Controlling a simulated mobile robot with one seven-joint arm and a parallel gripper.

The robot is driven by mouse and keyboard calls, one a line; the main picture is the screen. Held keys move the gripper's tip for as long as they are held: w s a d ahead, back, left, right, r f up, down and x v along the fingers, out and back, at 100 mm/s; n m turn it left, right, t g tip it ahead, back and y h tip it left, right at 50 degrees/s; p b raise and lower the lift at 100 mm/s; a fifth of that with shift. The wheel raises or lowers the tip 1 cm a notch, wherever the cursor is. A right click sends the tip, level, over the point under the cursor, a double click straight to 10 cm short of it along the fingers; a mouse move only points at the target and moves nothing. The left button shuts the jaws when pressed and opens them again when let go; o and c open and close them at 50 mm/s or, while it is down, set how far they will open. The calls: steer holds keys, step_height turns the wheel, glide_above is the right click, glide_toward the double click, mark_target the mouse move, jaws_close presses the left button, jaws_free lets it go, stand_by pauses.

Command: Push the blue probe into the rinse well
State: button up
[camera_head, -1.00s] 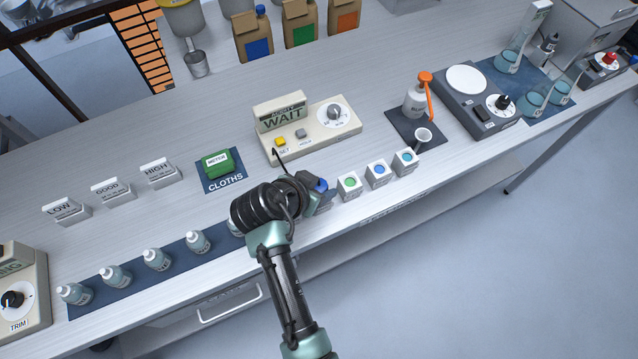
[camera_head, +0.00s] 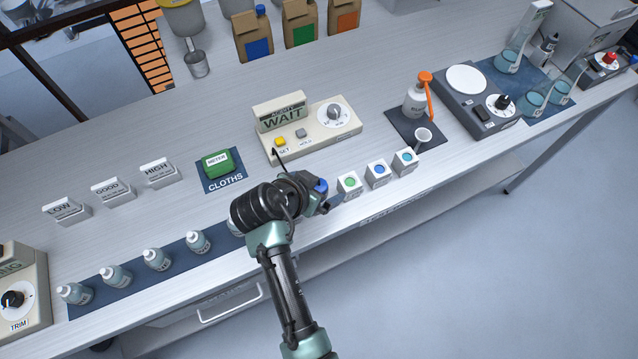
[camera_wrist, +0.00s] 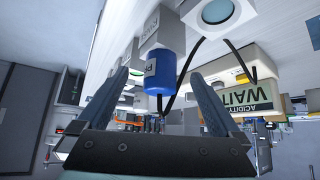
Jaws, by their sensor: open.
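The blue probe (camera_wrist: 160,72) shows in the wrist view with a white label and a black cable curving off it to the right. It appears between the fingers of my gripper (camera_wrist: 157,78), with a gap visible on each side. In the head view, a blue top (camera_head: 321,186) shows at the end of my gripper (camera_head: 318,198), which hides most of what lies below it. My gripper is open. A pale block with a round teal face (camera_wrist: 217,11) shows beside the probe in the wrist view.
White blocks with green (camera_head: 349,184), blue (camera_head: 377,171) and teal (camera_head: 405,159) round tops stand just right of my gripper. The meter reading WAIT (camera_head: 310,128) stands behind. Several small bottles (camera_head: 157,260) line the front edge at left.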

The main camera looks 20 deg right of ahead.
steer(key=shift+p+v, duration=2.4)
steer(key=shift+v, duration=0.55)
steer(key=b+v, duration=0.2)
steer(key=v, duration=1.1)
